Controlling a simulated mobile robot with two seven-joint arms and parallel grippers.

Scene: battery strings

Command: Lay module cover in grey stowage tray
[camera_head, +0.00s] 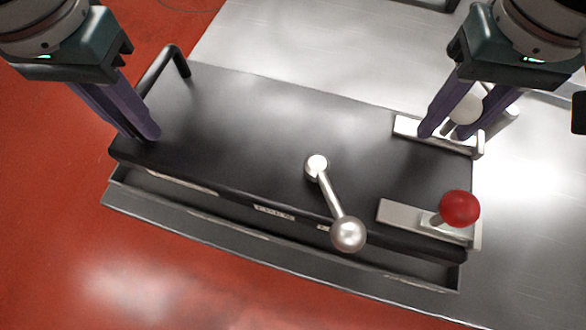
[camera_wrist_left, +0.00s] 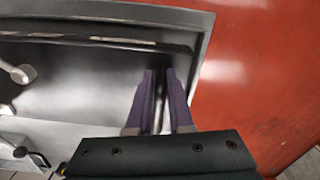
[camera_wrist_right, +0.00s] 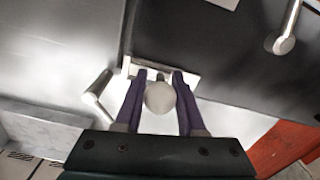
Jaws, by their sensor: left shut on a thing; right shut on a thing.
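A long dark slab, which looks like the module cover (camera_head: 240,130), lies level above or in a shallow grey tray (camera_head: 285,252). The tray's rim shows along the front; I cannot tell whether the slab touches its floor. My left gripper (camera_head: 148,135) is shut on the black bar handle (camera_head: 178,58) at the slab's left end; the handle also shows between the fingers in the left wrist view (camera_wrist_left: 159,95). My right gripper (camera_head: 450,130) is shut on a white ball knob (camera_wrist_right: 160,97) at the slab's right end. The fingers partly hide the knob and its bracket.
A silver lever with a ball end (camera_head: 347,234) stands on the slab's middle. A red ball knob (camera_head: 460,208) sits on a pale bracket at the front right. A metal surface (camera_head: 300,45) lies behind, and red floor (camera_head: 50,240) shows at the left.

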